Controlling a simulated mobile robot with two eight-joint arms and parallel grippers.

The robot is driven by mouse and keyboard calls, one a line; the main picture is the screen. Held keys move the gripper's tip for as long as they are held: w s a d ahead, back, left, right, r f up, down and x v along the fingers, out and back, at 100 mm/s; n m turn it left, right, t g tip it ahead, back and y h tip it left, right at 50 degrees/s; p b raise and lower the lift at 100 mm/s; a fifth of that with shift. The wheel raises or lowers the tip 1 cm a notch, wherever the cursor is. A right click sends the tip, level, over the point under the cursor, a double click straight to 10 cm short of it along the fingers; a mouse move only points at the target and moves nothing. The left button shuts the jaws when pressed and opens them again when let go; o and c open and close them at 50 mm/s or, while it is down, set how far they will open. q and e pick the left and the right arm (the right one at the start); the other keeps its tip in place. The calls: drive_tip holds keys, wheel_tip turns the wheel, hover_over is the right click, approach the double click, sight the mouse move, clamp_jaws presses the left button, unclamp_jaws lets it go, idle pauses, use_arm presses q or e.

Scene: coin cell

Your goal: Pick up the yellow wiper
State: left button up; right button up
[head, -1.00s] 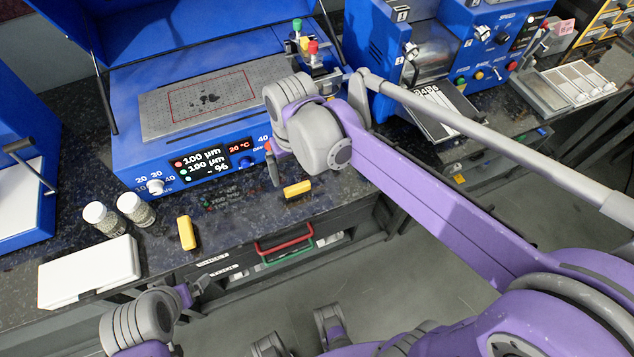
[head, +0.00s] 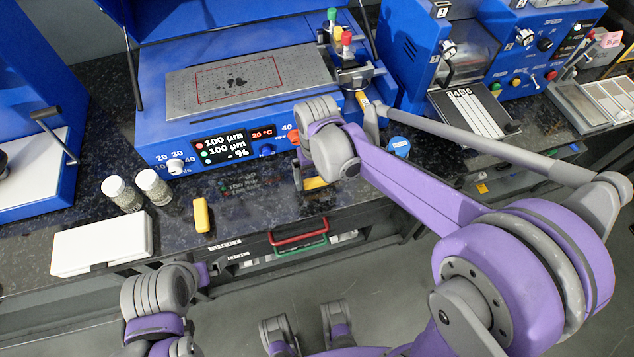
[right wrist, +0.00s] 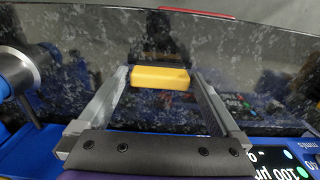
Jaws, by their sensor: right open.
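Two similar yellow blocks lie on the dark speckled bench in the head view; I cannot tell for certain which is the wiper. One yellow block (head: 315,183) is at the front edge, partly hidden by my right arm. My right gripper (head: 304,178) is just over it. In the right wrist view this block (right wrist: 160,78) lies crosswise between the tips of my open right gripper (right wrist: 160,88), with no clear grip on it. The other yellow block (head: 202,216) lies farther left. My left gripper (head: 208,272) is low at the front, its fingers barely distinguishable.
The blue coating machine (head: 150,150) with its metal plate (head: 185,97) stands behind. Two jars (head: 121,193) and a white box (head: 100,246) are at left. A red drawer handle (head: 300,238) is below the bench edge. A blue round cap (head: 398,146) shows right of my arm.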

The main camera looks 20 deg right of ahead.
sight(317, 179)
drive_tip(key=shift+f, duration=0.5)
drive_tip(key=c, duration=1.2)
wheel_tip(317, 179, up, 10)
drive_tip(key=shift+r+p, duration=0.1)
drive_tip(key=shift+p, duration=0.45)
drive_tip(key=o, duration=0.9)
drive_tip(key=c, duration=0.6)
